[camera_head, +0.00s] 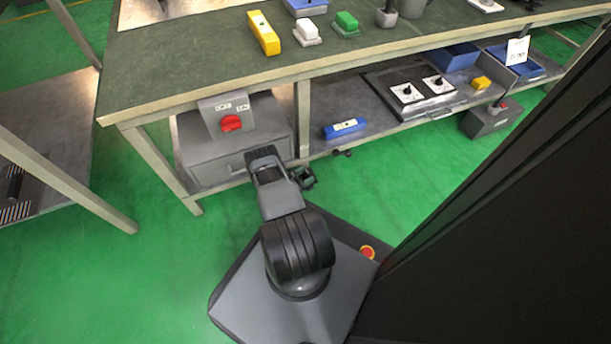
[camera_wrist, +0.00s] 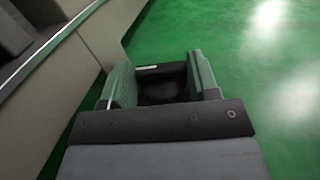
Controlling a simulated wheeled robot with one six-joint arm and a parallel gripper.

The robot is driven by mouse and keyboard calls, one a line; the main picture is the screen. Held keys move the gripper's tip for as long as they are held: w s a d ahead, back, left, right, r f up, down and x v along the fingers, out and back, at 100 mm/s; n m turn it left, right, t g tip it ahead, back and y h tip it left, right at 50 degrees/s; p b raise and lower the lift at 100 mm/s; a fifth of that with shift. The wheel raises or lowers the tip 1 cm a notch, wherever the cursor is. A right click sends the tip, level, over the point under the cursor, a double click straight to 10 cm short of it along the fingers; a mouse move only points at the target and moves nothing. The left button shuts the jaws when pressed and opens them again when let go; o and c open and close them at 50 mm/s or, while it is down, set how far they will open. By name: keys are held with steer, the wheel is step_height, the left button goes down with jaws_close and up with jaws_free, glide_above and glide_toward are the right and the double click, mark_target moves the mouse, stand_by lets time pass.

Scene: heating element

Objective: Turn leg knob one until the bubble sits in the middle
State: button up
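A blue spirit level (camera_head: 344,128) with a pale window lies near the front edge of the lower shelf; its bubble is too small to make out. A small black knob (camera_head: 343,152) shows just below that shelf's front edge; I cannot tell whether it is leg knob one. My gripper (camera_head: 304,178) is left of and nearer than this knob, apart from it. In the wrist view my gripper (camera_wrist: 162,76) has its fingers spread over the green floor. A dark shape with a pale strip shows between them, and I cannot tell it from the gripper's own body.
A grey box with a red switch (camera_head: 231,123) stands under the bench at left. The bench top (camera_head: 200,50) carries a yellow level (camera_head: 264,33) and small blocks. A panel with two black knobs (camera_head: 422,89) lies on the lower shelf. The floor (camera_head: 130,265) at left is clear.

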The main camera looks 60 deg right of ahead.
steer(key=c, duration=0.3)
steer(key=shift+w+m+g+y, duration=0.1)
steer(key=shift+m+g+y, duration=0.6)
steer(key=shift+g, duration=0.4)
steer(key=shift+c, duration=0.2)
steer(key=o, duration=0.6)
steer(key=shift+o, duration=0.2)
steer(key=p+v, duration=0.1)
steer(key=v, duration=1.2)
steer(key=shift+w+a, duration=0.2)
steer(key=shift+a, duration=0.15)
steer(key=shift+f, duration=0.15)
